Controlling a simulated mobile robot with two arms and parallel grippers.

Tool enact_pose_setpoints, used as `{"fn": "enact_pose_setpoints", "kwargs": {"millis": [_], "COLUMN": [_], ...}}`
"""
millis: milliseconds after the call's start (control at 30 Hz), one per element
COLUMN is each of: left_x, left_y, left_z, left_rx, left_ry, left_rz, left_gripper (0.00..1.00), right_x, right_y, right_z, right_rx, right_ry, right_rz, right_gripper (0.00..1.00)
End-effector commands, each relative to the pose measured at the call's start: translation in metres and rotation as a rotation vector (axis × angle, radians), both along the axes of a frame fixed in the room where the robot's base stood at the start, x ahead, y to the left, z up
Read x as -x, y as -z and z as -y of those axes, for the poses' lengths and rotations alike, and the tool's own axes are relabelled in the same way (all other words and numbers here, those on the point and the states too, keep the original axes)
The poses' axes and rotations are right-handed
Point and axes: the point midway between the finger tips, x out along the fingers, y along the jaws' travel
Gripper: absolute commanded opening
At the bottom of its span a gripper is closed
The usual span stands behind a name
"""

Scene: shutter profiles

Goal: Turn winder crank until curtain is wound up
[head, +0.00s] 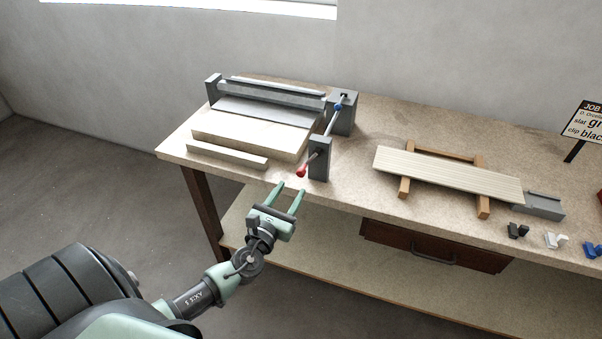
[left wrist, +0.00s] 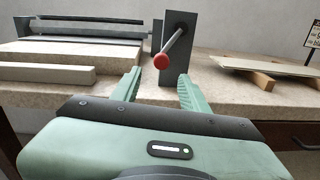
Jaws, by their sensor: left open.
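The winder crank (head: 302,171) has a red knob and sits at the front of a grey upright block (head: 319,160). A rod with a blue collar (head: 337,107) runs back from it to a second grey block. In the left wrist view the red knob (left wrist: 161,61) shows above and between my fingertips. The curtain (head: 266,112) is a grey sheet hanging from the roller (head: 270,91) onto a pale board. My left gripper (head: 291,189) is open and empty, just in front of and below the red knob, not touching it. My right gripper is not in view.
A pale bar (head: 227,157) lies at the bench's front left. To the right, a slatted panel (head: 448,175) rests on a wooden stand, with a grey block (head: 538,204) and small black, white and blue clips nearby. A job sign stands far right.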

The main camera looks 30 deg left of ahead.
Motion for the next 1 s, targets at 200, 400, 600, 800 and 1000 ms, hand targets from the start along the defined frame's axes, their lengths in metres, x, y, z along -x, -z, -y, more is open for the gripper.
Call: {"fn": "enact_pose_setpoints", "kwargs": {"millis": [200,400,600,800,1000], "left_x": [-0.024,-0.056,-0.074,-0.077,-0.077], "left_y": [-0.009,-0.008,-0.006,-0.005,-0.005], "left_z": [-0.003,-0.009,-0.013,-0.013,-0.013], "left_rx": [-0.027,-0.025,-0.024,-0.022,-0.021], "left_ry": [0.005,0.003,0.004,0.005,0.004], "left_rz": [0.012,0.011,0.009,0.009,0.008], "left_gripper": [0.45,0.45,0.45,0.45,0.22], "right_x": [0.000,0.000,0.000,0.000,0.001], "right_y": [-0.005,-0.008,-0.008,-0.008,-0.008], "right_z": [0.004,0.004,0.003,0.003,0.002], "right_rx": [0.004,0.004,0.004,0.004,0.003], "right_ry": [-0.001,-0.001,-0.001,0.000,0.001], "right_rz": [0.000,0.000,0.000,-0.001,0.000], "right_gripper": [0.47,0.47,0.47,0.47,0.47]}}
